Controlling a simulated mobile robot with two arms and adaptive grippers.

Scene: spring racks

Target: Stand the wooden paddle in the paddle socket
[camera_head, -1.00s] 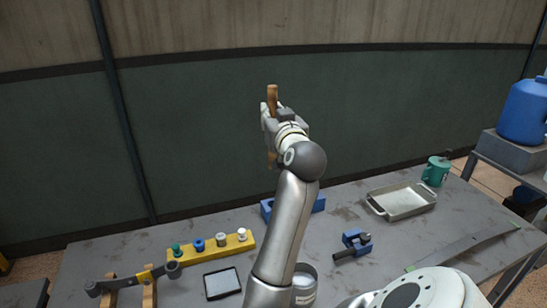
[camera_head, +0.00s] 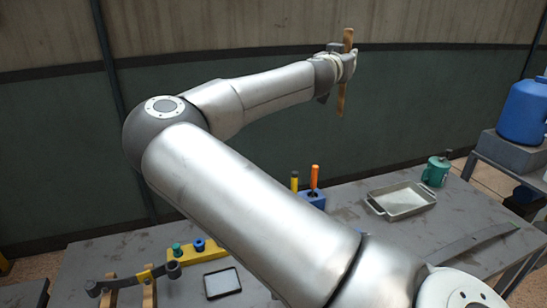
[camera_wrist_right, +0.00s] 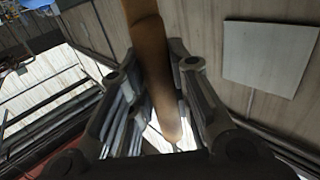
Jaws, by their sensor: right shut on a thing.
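The wooden paddle (camera_head: 341,102) is held high above the back of the table, close to upright in the head view. My right gripper (camera_head: 346,62) is shut on it around the middle, with wood showing above and below the fingers. In the right wrist view the brown paddle (camera_wrist_right: 155,75) runs between the two dark fingers of the gripper (camera_wrist_right: 158,80). I cannot make out the paddle socket; my right arm covers the middle of the table. My left gripper is not in view.
A blue block (camera_head: 313,198) holds orange and yellow handled tools. A metal tray (camera_head: 402,211) and green mug (camera_head: 436,172) stand at the right. A yellow rack (camera_head: 190,258), a dark-framed pad (camera_head: 222,283) and a wooden stand (camera_head: 149,295) are at the left.

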